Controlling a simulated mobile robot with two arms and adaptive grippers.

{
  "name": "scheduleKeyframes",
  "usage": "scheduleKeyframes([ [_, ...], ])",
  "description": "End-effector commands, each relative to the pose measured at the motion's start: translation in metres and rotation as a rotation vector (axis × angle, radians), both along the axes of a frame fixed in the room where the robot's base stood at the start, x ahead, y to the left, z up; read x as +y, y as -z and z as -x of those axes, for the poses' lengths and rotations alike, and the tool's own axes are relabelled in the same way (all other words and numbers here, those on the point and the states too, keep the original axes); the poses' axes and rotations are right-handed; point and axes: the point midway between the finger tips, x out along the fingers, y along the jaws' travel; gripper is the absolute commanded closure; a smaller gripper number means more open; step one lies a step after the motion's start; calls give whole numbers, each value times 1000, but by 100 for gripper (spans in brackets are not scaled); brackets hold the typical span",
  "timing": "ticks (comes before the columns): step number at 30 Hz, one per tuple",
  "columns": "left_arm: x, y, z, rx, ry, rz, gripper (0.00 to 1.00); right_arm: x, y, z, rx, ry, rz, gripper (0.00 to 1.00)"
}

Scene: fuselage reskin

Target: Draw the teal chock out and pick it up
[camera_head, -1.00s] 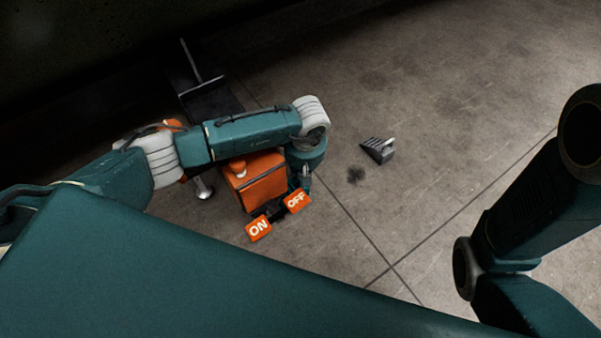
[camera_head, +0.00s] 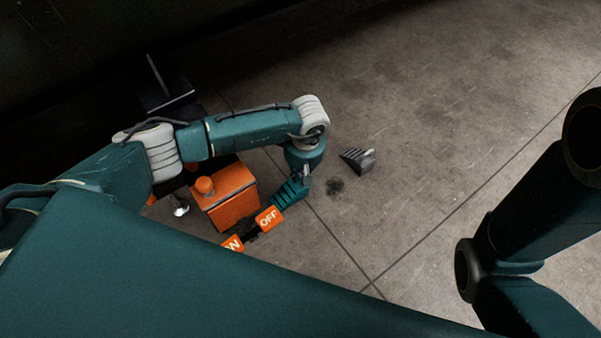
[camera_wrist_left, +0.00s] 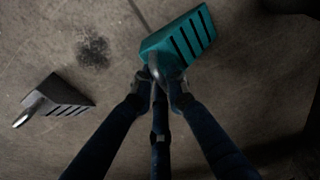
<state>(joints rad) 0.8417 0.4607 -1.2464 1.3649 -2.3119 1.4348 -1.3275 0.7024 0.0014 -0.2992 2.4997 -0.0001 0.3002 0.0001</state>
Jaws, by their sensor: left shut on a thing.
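The teal chock (camera_head: 289,192) is a ribbed wedge beside the orange unit in the head view. It also shows at the top of the left wrist view (camera_wrist_left: 186,42), with dark slots across its sloped face. My left gripper (camera_head: 303,172) points down at the end of the left arm. In the left wrist view its fingers (camera_wrist_left: 164,88) are shut on the chock's near end, at a small grey handle. I cannot tell whether the chock touches the floor. My right gripper is out of view; only part of the right arm shows at the right edge.
A grey ribbed chock (camera_head: 358,160) lies on the floor right of my left gripper, near a dark stain (camera_head: 335,186). The orange unit (camera_head: 226,197) with ON and OFF pedals (camera_head: 269,219) stands left of the teal chock. The concrete floor to the right is open.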

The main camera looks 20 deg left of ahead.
Motion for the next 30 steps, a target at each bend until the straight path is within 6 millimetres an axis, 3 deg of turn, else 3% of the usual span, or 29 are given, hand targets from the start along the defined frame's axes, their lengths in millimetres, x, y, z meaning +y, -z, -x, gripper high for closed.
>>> scheduleKeyframes([
  [2,0,1,0,-2,0,1,100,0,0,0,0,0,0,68],
  [3,0,1,0,-2,0,1,83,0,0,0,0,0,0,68],
  [6,0,1,0,-1,0,1,65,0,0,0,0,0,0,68],
  [17,-1,-4,-1,-2,1,2,65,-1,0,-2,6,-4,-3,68],
  [20,-2,-17,-1,-4,0,1,65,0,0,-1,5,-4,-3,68],
  [30,-9,-87,5,-4,3,2,65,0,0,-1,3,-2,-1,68],
])
